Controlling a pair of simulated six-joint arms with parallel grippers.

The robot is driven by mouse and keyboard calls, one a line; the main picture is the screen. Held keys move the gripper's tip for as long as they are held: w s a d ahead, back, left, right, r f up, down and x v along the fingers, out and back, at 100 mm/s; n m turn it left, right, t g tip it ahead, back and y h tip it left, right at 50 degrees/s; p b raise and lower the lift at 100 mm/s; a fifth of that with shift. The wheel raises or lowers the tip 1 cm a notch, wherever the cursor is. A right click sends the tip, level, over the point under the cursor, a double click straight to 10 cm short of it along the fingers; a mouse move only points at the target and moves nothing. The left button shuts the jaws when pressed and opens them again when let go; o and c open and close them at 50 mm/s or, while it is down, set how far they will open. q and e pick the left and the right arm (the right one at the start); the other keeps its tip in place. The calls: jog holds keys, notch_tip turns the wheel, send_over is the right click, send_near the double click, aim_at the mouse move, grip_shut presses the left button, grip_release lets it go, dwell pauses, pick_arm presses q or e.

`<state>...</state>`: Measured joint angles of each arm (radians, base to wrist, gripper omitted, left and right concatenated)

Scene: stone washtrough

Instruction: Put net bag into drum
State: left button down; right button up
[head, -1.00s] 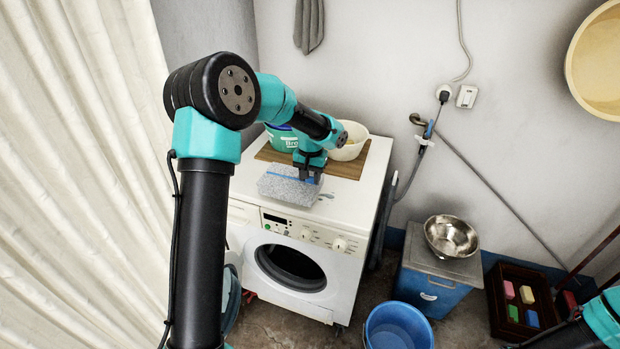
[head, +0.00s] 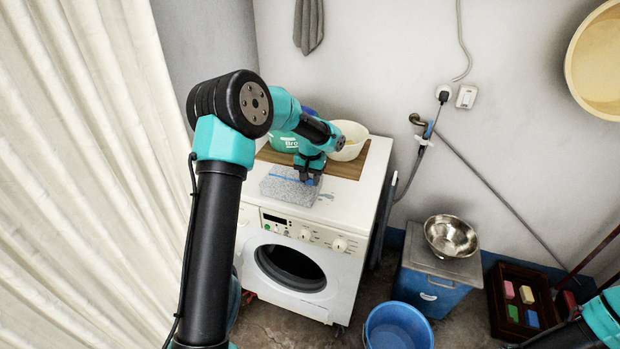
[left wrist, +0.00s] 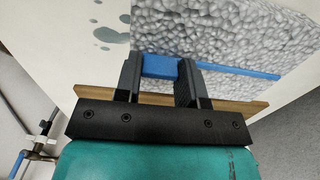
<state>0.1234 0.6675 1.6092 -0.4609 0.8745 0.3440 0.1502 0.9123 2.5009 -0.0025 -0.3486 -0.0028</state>
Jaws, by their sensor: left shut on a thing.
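In the left wrist view the jaws (left wrist: 160,72) are shut on the blue strip, with the grey net bag (left wrist: 245,38) just beyond. The drum (head: 290,266) is the dark round opening in the machine's front, below the bag, and looks unobstructed. My right gripper is out of view.
A wooden board (head: 345,168) behind the bag carries a cream bowl (head: 350,140) and a green container (head: 283,142). A blue bucket (head: 398,328) stands on the floor to the right. A steel bowl (head: 451,236) sits on a blue box (head: 425,290).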

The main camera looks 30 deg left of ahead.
pick_arm(q)
jog(key=shift+f, duration=0.1)
jog(key=c, duration=0.7)
grip_release()
notch_tip(320, 180, up, 12)
jog(key=shift+r, duration=0.1)
jog(key=shift+o, duration=0.4)
